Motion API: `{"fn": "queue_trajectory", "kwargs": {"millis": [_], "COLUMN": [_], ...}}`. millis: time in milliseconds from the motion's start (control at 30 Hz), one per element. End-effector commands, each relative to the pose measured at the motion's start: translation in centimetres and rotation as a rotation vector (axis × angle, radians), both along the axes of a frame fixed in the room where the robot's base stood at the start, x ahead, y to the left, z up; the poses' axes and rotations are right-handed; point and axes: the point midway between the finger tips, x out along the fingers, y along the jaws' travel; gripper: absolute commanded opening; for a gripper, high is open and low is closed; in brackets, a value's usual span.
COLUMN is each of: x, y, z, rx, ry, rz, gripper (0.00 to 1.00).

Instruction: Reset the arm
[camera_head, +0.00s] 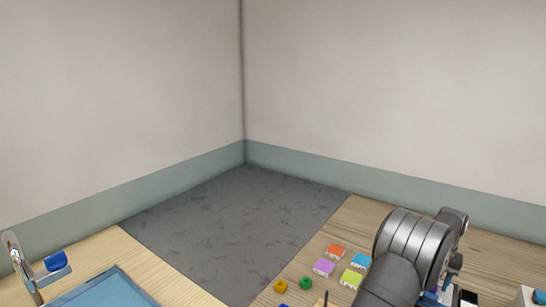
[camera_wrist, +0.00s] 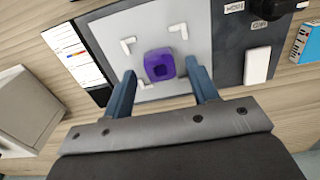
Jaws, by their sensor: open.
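My gripper (camera_wrist: 161,72) is open in the wrist view, its two blue fingers apart. A purple block with a dark hole in its top (camera_wrist: 160,65) lies on a light grey plate (camera_wrist: 195,22), beyond and between the fingertips in the picture. I cannot tell the height of the fingers above it. In the head view my arm is at the lower right, over the right-hand wooden table. It hides part of that table, and the gripper's fingers cannot be made out there. No glass rod can be made out in either view.
White corner pieces surround the purple block. A white block (camera_wrist: 257,66), a black object (camera_wrist: 272,8), a blue box (camera_wrist: 307,42) and a grey box (camera_wrist: 28,108) are nearby. Coloured blocks (camera_head: 324,267) lie left of my arm. A blue tray (camera_head: 105,290) is at lower left.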

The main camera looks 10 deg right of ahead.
Motion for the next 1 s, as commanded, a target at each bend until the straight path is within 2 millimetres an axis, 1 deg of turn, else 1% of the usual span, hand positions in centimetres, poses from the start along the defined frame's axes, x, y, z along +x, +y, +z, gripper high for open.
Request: {"fn": "queue_trajectory", "kwargs": {"millis": [33, 100, 233, 400, 633, 733, 867, 967, 1000], "x": [0.0, 0.0, 0.0, 0.0, 0.0, 0.0, 0.0, 0.0, 0.1], "y": [-0.1, 0.0, 0.0, 0.0, 0.0, 0.0, 0.0, 0.1, -0.1], "z": [1.0, 1.8, 2.6, 2.9, 2.9, 2.4, 1.0, -0.9, 0.3], "rx": [-0.004, -0.004, -0.002, -0.001, -0.001, 0.000, 0.001, 0.001, -0.005], "ry": [-0.003, -0.002, -0.002, -0.001, -0.001, 0.000, 0.001, 0.001, -0.004], "rz": [0.000, 0.000, 0.000, 0.000, 0.000, 0.000, 0.000, 0.000, 0.000], "gripper": [0.54, 0.54, 0.54, 0.54, 0.54, 0.54, 0.54, 0.54, 0.54]}}
